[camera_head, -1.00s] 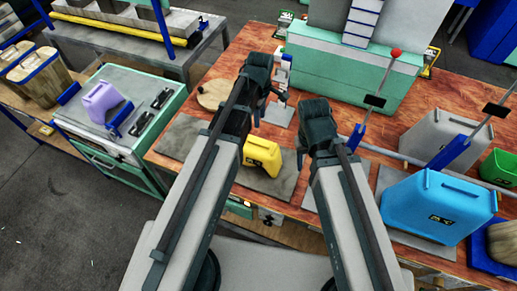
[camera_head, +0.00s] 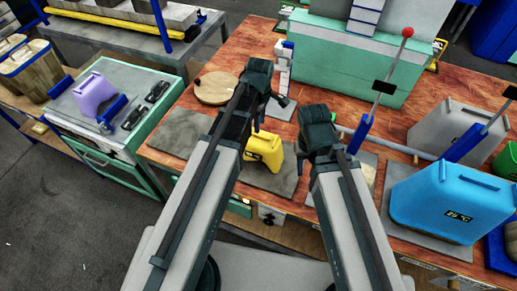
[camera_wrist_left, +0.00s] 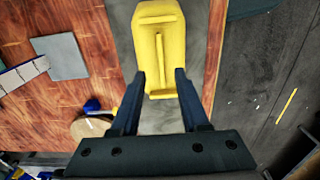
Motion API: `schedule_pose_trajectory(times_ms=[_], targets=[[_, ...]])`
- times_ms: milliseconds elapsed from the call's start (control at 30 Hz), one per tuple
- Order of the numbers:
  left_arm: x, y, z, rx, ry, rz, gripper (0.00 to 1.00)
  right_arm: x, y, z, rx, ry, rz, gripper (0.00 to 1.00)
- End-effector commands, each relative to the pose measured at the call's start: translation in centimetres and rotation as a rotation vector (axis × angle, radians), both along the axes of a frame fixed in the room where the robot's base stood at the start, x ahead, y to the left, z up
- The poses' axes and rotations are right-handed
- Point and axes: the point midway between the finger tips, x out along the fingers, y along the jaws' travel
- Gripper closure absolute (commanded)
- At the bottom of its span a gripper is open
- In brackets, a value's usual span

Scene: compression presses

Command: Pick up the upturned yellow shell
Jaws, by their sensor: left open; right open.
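The yellow shell (camera_head: 263,148) lies on a grey mat on the wooden bench, partly hidden behind my left arm in the head view. In the left wrist view the yellow shell (camera_wrist_left: 160,40) is seen from above, long, with a raised rib along its middle. My left gripper (camera_head: 269,112) is open above the shell. In the left wrist view its fingertips (camera_wrist_left: 161,72) flank the shell's near end, with no clear contact. My right gripper (camera_head: 319,148) is open and empty, to the right of the shell.
A blue canister (camera_head: 450,198) and a grey canister (camera_head: 455,130) stand on the bench at right, near lever presses (camera_head: 363,130). A round wooden disc (camera_head: 215,88) lies behind my left arm. A purple shell (camera_head: 95,94) sits on the left cabinet. A green machine (camera_head: 350,62) stands behind.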

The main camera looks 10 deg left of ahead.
Motion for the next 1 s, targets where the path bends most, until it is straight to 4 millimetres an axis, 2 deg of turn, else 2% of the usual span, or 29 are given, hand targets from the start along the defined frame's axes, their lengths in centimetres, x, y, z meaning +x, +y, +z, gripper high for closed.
schedule_pose_trajectory(times_ms=[167,600,867,1000], targets=[[0.0,0.0,-0.5,0.0,0.0,0.0,0.55,0.0,0.0,-0.5,0.0,0.0,0.0,0.5],[-0.1,0.0,-5.2,0.0,0.0,0.0,0.55,0.0,0.0,-5.2,0.0,0.0,-0.001,0.5],[-0.1,0.0,-5.1,0.0,0.0,0.0,0.55,0.0,0.0,-5.1,0.0,0.0,-0.001,0.5],[-0.1,0.0,-5.1,0.0,0.0,0.0,0.77,0.0,0.0,-5.1,0.0,0.0,-0.001,0.5]])
